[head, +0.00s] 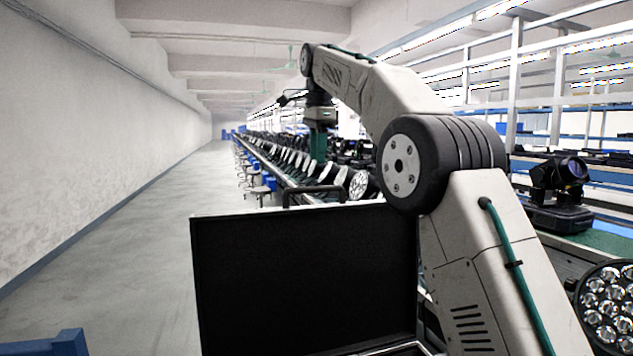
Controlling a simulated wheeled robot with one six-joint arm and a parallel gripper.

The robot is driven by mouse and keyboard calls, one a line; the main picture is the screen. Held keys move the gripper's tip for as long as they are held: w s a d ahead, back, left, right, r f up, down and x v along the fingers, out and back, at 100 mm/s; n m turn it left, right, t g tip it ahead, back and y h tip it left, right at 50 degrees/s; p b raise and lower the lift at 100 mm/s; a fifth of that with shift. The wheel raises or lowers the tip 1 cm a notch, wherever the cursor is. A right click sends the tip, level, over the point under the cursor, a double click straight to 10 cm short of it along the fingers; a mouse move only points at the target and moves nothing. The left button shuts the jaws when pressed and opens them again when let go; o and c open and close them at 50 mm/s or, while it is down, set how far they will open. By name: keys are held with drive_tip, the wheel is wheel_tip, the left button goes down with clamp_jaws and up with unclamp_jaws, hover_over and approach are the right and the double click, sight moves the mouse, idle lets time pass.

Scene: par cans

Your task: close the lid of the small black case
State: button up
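The black lid (300,280) of the case stands raised, a large flat dark panel in the lower middle of the head view. A dark bar like a handle (315,187) shows at its top edge. A strip of the case's rim (400,349) shows at the bottom edge of the picture; the rest of the case is out of view. My gripper (318,150) hangs pointing down beyond and above the lid, apparently clear of it. Its fingers are too small and dark to tell open from shut. I see nothing held in it.
A long bench with rows of par cans (358,185) runs back behind the lid. A moving-head light (560,195) and a large par can (607,305) are at the right. A blue object (45,344) is at lower left. The floor (130,260) on the left is clear.

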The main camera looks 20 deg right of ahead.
drive_tip(key=shift+w+f, duration=0.25)
drive_tip(key=shift+f, duration=1.7)
drive_tip(key=shift+w+f, duration=0.2)
drive_tip(key=shift+f, duration=1.7)
clamp_jaws()
